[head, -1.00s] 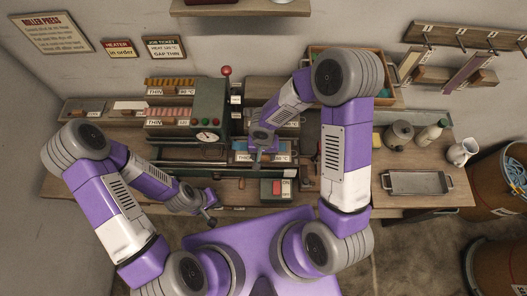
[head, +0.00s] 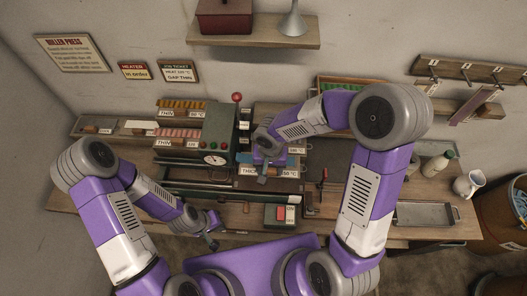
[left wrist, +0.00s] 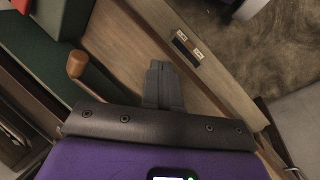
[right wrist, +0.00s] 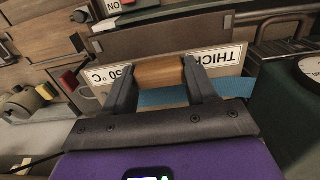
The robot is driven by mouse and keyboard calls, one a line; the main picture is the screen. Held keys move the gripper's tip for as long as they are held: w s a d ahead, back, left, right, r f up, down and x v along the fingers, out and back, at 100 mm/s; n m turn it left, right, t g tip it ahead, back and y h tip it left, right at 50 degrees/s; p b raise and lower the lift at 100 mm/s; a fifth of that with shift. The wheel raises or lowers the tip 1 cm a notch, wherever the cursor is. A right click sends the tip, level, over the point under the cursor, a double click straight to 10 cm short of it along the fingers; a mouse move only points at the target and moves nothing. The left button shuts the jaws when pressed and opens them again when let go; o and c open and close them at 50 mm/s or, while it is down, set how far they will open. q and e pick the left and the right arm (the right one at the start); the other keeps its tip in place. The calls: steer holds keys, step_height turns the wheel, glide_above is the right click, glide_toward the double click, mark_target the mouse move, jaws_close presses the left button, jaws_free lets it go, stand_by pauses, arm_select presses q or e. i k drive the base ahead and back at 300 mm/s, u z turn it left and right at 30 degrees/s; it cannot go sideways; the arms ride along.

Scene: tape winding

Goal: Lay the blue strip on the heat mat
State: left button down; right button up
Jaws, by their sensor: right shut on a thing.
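The blue strip (right wrist: 165,97) shows behind my right fingers in the right wrist view, along a pale card labelled THICK and 150 °C (right wrist: 225,55). A wooden handle (right wrist: 158,71) at this card is between my right gripper's (right wrist: 160,78) fingers, which are shut on it. In the head view my right gripper (head: 262,177) is over the bench by the same label. My left gripper (head: 212,242) is at the bench's front edge, shut and empty; its fingers (left wrist: 162,85) are together in the left wrist view. I cannot tell the heat mat for certain; a dark flat plate (head: 332,160) lies to the right.
A green machine with a dial (head: 213,145) and a red-knobbed lever stands left of my right gripper. Pink strips (head: 178,133) and orange strips lie further left. An ON switch box (head: 281,216) is at the front.

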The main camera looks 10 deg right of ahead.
mark_target(332, 159)
steer(key=k, duration=1)
